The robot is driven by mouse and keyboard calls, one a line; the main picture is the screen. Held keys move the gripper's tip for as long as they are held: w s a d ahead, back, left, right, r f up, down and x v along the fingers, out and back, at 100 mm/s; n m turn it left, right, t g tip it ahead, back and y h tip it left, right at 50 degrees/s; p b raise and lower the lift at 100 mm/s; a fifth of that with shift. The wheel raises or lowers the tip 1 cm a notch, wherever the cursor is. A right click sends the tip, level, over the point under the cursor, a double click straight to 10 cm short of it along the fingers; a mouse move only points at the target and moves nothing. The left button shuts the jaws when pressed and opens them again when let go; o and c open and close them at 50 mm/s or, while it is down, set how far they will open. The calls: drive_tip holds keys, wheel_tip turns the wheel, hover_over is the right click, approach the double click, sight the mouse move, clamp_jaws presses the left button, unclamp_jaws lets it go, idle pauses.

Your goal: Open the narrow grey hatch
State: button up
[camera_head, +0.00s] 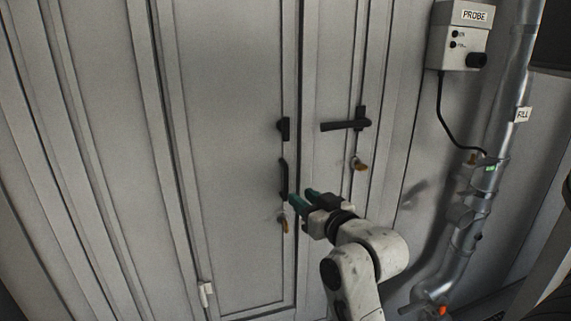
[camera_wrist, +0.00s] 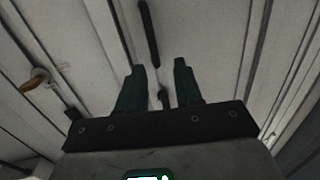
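Two tall grey panels meet at a dark vertical seam in the head view: a wider left panel (camera_head: 235,150) and a narrower right panel (camera_head: 325,80). I cannot tell for sure which is the narrow grey hatch. The left panel has an upright black handle (camera_head: 284,178) near the seam. The right panel has a black lever (camera_head: 345,125) lying roughly level. My gripper (camera_head: 300,197) is open and empty, its teal fingers close to the upright handle's lower end. In the wrist view the fingers (camera_wrist: 158,68) stand apart, with a black bar (camera_wrist: 149,35) beyond them; no contact is visible.
Orange-brown fittings hang below the handle (camera_head: 284,222) and the lever (camera_head: 358,164). A small black block (camera_head: 283,130) sits above the handle. At right are a grey PROBE box (camera_head: 458,38) with a cable and a metal pipe (camera_head: 505,120) with a FILL tag.

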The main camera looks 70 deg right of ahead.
sight(287, 175)
drive_tip(key=shift+h, duration=0.3)
drive_tip(key=x, duration=0.3)
drive_tip(key=r+p+x, duration=0.1)
drive_tip(key=x, duration=0.3)
drive_tip(key=p+x, duration=0.1)
drive_tip(key=x, duration=0.2)
drive_tip(key=shift+d+r, duration=0.4)
drive_tip(key=shift+d, duration=0.25)
drive_tip(key=shift+c, duration=0.4)
clamp_jaws()
